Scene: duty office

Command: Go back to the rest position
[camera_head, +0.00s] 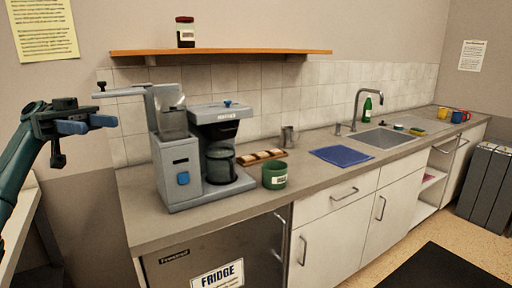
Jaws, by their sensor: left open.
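My left gripper (88,125) is at the left of the view, in the air in front of the wall and left of the coffee machine (178,165). Its jaws are open and hold nothing that I can see. My left arm comes up from the lower left edge. My right gripper does not show.
The counter (165,226) carries the coffee machine, a green mug (274,175), a wooden tray (262,157), a blue cloth (342,156) and a sink (384,138). A jar (185,32) stands on the shelf (225,52). A fridge (180,272) is below. Dark bins (487,185) stand right.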

